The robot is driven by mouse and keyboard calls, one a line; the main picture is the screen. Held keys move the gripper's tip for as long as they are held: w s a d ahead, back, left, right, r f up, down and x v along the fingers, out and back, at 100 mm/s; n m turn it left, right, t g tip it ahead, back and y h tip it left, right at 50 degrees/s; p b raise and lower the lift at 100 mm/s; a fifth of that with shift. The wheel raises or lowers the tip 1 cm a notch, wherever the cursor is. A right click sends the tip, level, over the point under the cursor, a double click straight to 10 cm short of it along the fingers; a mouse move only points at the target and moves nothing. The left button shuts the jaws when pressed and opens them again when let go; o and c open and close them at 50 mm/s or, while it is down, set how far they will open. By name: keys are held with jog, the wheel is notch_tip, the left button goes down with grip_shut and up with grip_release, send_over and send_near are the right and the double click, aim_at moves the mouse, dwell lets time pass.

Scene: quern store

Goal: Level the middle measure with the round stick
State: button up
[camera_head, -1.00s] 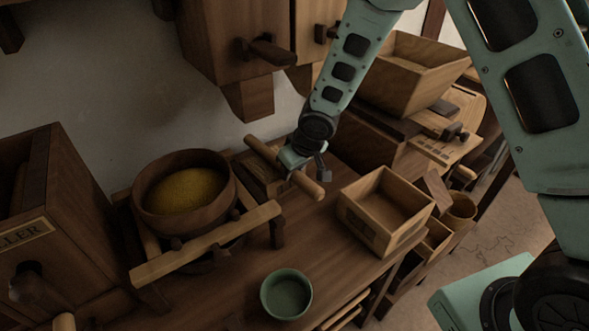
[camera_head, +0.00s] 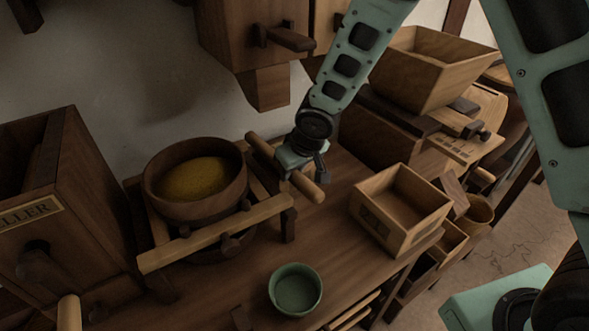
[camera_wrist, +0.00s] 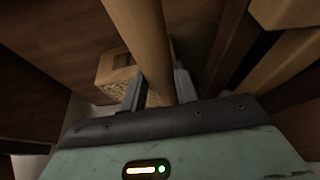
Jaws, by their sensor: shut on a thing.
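My gripper (camera_head: 291,164) is shut on the round stick (camera_head: 310,187), a plain wooden rod gripped near its middle, with both ends sticking out. In the wrist view the stick (camera_wrist: 140,35) runs away from between the two fingers (camera_wrist: 157,90). In the head view my gripper and the stick largely hide that spot. I cannot tell whether the stick touches the box's rim.
A dark bowl (camera_head: 160,205) of yellow meal sits left on a wooden frame (camera_head: 170,256). A green bowl (camera_head: 295,309) stands on the front bench. An open labelled wooden box (camera_head: 388,232) stands right. A hopper (camera_head: 428,75) is behind.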

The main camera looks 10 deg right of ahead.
jog(key=shift+r, duration=0.1)
jog(key=w+d+r+p, duration=0.1)
jog(key=d+r+p, duration=0.3)
jog(key=r+p, duration=0.2)
jog(key=shift+w+r+p, duration=0.2)
jog(key=shift+w+p, duration=0.2)
jog(key=shift+p, duration=0.55)
